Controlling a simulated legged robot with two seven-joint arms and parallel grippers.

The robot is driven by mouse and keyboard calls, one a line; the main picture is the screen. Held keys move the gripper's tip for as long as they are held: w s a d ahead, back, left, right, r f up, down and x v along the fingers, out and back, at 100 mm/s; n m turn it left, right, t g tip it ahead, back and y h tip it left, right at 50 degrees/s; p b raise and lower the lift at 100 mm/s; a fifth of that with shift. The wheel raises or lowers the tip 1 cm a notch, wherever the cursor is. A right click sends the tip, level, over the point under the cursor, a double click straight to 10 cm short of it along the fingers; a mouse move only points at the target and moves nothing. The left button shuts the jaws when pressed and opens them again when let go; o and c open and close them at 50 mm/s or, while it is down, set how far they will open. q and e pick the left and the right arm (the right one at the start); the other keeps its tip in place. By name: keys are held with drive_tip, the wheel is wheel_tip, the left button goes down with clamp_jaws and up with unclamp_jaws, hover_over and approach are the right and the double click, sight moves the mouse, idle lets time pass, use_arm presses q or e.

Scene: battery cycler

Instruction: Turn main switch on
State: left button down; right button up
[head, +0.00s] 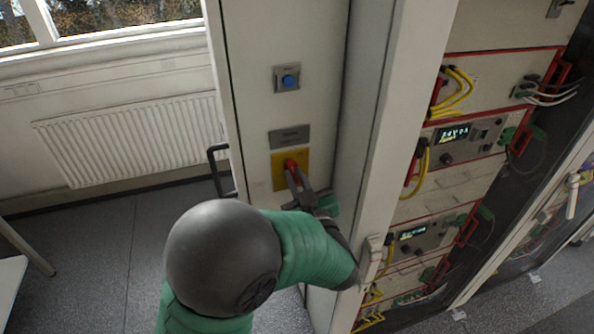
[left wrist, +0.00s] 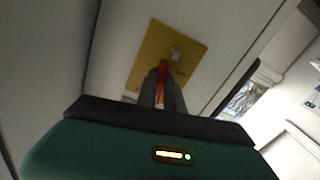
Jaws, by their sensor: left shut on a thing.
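The main switch is a red handle (head: 291,165) on a yellow plate (head: 279,180), on the narrow cabinet panel in the head view. My left gripper (head: 294,174) reaches up to it from below, its fingers shut on the red handle. In the left wrist view the red handle (left wrist: 163,68) shows between the two dark fingers of the left gripper (left wrist: 162,82), in front of the yellow plate (left wrist: 185,45). The fingers hide part of the handle, and I cannot tell its exact turn position. My right gripper is in neither view.
A blue button (head: 289,81) sits above the switch, with a grey label plate (head: 289,137) between them. A black cabinet handle (head: 217,168) sticks out to the left. Open racks with yellow cables (head: 455,92) stand right. A radiator (head: 130,138) is on the left wall.

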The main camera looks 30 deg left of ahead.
use_arm(q)
drive_tip(key=shift+r+m+p, duration=0.4)
drive_tip(key=shift+m+p, duration=0.35)
drive_tip(key=shift+m, duration=0.45)
drive_tip(key=c, duration=1.6)
unclamp_jaws()
drive_tip(key=shift+w+f, duration=0.1)
drive_tip(key=shift+o, duration=0.7)
drive_tip(key=shift+f, duration=0.15)
